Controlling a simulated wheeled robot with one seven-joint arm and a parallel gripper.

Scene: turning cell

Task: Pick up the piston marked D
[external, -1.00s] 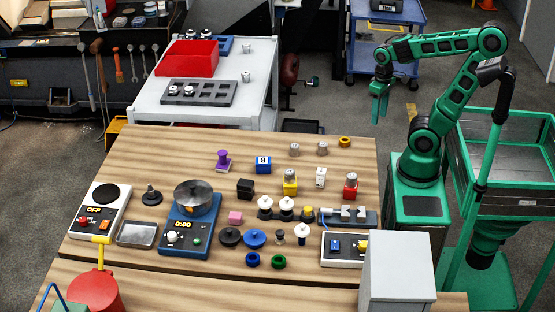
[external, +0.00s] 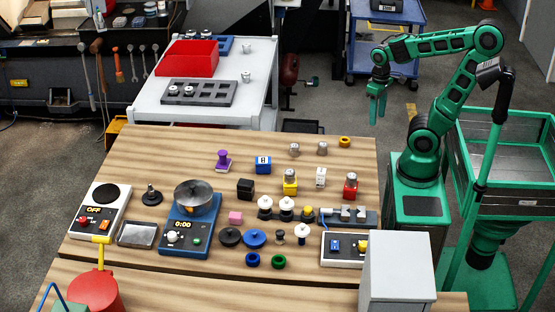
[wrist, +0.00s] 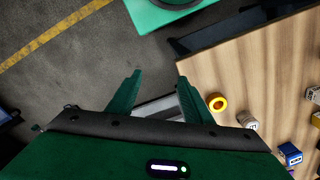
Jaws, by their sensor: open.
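Several small silver-grey pistons are in the external view. Two stand at the back right of the wooden table, a left one (external: 294,149) and a right one (external: 323,149). Another piston (external: 246,76) stands on the grey cart, and two more sit in the dark tray (external: 215,93). No letter D is readable on any of them. My gripper (external: 377,118) is open and empty, in the air beyond the table's back right corner. In the wrist view my gripper (wrist: 157,85) points at the floor, with a grey piece (wrist: 247,119) to its right.
Blocks, knobs and small devices crowd the table's middle and front. A red bin (external: 187,58) stands on the cart. The space around my gripper is free.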

